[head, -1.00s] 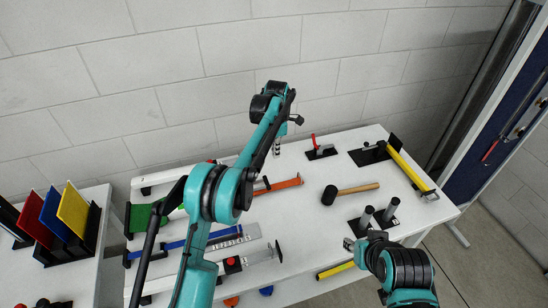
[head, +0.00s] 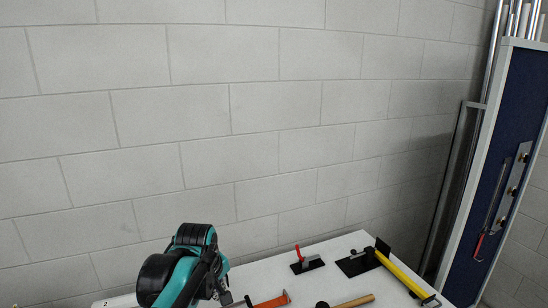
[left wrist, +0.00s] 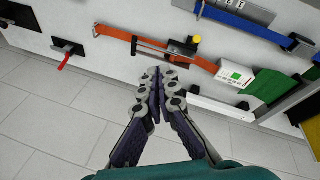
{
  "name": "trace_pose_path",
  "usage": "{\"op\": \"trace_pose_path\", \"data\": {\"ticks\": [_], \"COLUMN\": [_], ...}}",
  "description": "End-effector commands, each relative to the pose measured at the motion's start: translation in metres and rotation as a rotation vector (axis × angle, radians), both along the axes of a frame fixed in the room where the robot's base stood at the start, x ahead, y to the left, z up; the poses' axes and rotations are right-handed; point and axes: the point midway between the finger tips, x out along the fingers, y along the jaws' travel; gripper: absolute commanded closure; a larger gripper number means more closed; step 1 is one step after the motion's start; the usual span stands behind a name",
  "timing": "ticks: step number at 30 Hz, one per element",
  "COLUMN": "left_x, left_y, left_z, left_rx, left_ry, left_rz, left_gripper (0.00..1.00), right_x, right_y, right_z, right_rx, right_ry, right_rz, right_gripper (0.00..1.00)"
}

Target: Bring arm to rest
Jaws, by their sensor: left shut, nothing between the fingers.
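My left arm comes up from the bottom of the head view, over the left part of the white table (head: 345,247). Its fingers cannot be made out there. In the left wrist view my left gripper (left wrist: 155,75) is shut and empty, its fingertips together and pointing at the table edge and the orange tool (left wrist: 150,45). It appears apart from the tools. My right gripper is in neither current view.
On the table are a red-handled tool on a black plate (head: 308,264), a yellow bar (head: 402,272) and a wooden handle (head: 354,301). A green block (left wrist: 270,85) shows in the wrist view. A block wall (head: 250,120) stands behind; a blue panel (head: 500,170) stands right.

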Motion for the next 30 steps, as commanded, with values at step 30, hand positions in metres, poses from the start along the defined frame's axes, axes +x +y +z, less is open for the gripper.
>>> {"op": "trace_pose_path", "data": {"ticks": [30], "left_x": [-0.185], "left_y": [0.038], "left_z": [-0.116], "left_rx": [0.424], "left_ry": [-0.264], "left_rz": [-0.754], "left_gripper": [1.00], "right_x": [0.000], "right_y": [0.000], "right_z": [-0.038], "right_rx": [0.000], "right_ry": [0.000], "right_rz": [0.000], "right_gripper": [0.64]}}
